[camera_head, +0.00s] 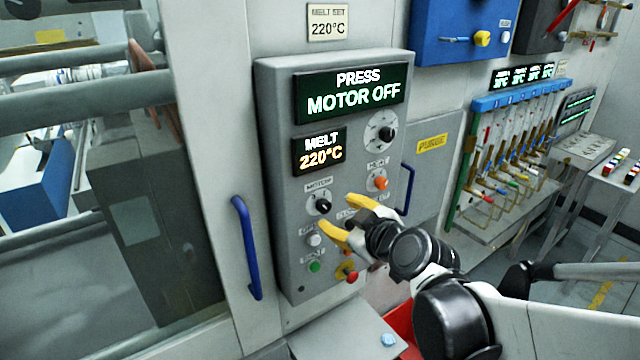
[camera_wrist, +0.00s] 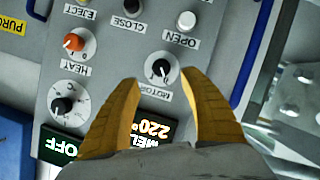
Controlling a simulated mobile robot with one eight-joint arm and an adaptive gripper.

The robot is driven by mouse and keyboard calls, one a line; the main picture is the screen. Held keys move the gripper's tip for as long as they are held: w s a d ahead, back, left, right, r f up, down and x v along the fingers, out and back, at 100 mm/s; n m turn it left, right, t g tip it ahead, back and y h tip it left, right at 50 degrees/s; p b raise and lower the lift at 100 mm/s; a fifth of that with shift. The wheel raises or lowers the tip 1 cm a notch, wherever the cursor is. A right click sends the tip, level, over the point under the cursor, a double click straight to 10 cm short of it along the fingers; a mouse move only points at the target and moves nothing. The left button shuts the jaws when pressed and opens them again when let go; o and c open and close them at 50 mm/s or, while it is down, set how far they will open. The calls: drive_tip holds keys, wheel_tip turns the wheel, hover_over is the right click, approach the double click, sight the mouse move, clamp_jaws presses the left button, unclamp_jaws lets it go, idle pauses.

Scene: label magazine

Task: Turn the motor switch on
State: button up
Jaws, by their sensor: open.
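The motor switch is a small black knob (camera_head: 319,204) on a white round plate, under a MOTOR label on the grey control panel (camera_head: 275,150). The display (camera_head: 350,93) at the panel's top reads "PRESS MOTOR OFF". My gripper (camera_head: 336,216) is open and empty, with its yellow fingers in front of the panel, just right of and below the knob. In the wrist view, which shows the panel upside down, the motor knob (camera_wrist: 162,70) appears between and slightly beyond the fingertips (camera_wrist: 160,78). No contact with the knob is visible. My fingers partly cover labels beside it.
An orange heat knob (camera_head: 377,183), a larger black knob (camera_head: 380,133) and several buttons, including a green one (camera_head: 315,266), are close by. Blue handles (camera_head: 246,248) flank the panel. A red stop button (camera_head: 352,277) is below my gripper.

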sight(326, 208)
drive_tip(key=b+x, duration=0.1)
drive_tip(key=x, duration=0.6)
drive_tip(key=shift+w+a+f, duration=0.1)
drive_tip(key=shift+w+a, duration=0.05)
drive_tip(key=shift+a, duration=0.05)
clamp_jaws()
